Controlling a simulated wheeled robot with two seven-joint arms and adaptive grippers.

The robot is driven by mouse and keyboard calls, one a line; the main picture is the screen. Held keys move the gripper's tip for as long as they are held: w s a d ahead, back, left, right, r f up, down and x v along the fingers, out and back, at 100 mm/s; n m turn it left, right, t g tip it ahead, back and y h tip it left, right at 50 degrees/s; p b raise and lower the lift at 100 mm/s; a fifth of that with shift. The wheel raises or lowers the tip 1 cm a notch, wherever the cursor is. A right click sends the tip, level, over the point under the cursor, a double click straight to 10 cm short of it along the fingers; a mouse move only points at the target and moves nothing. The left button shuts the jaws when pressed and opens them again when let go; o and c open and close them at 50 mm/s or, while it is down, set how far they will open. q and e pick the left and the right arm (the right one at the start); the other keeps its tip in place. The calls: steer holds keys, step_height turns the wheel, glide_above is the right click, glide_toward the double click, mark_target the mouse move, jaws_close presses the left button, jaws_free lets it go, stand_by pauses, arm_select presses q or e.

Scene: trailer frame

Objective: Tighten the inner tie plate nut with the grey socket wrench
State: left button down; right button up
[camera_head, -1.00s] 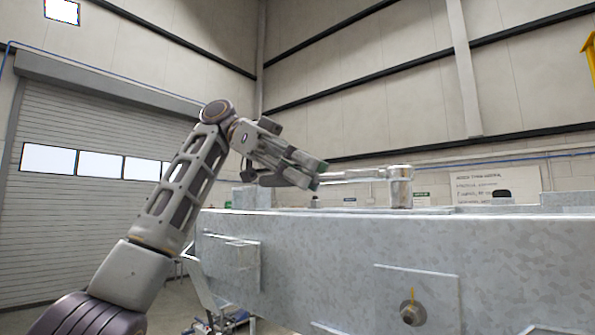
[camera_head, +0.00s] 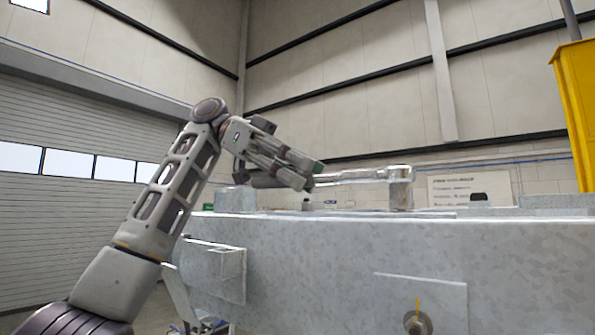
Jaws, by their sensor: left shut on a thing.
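My left gripper (camera_head: 312,179) is shut on the handle end of the grey socket wrench (camera_head: 360,174). A nut with a yellow mark (camera_head: 418,323) sits on a plate (camera_head: 425,292) on the beam's near face, low in the view. No inner tie plate nut can be made out. My right gripper is not in view.
A yellow container or cabinet (camera_head: 576,110) stands at the right. Small blocks, such as a grey one (camera_head: 236,199), stand along the beam's top. A bracket (camera_head: 215,268) juts from the beam's left part.

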arm_select(q)
steer(key=shift+w, duration=0.15)
steer(key=shift+w+d+m+g+y, duration=0.25)
steer(key=shift+w+m+g+y, duration=0.05)
steer(key=shift+w+m+g, duration=0.1)
steer(key=shift+d, duration=0.15)
steer(key=shift+w+d+f+m+g, duration=0.1)
steer(key=shift+d+f+m+g, duration=0.05)
steer(key=shift+m+g, duration=0.15)
steer(key=shift+w, duration=0.25)
stand_by(0.5)
steer(key=b, duration=0.2)
steer(key=s+a+n+t+b, duration=0.1)
steer(key=shift+s+b, duration=0.25)
steer(key=shift+b, duration=0.1)
steer(key=shift+s+a, duration=0.1)
steer(key=shift+s, duration=0.05)
steer(key=shift+n, duration=0.3)
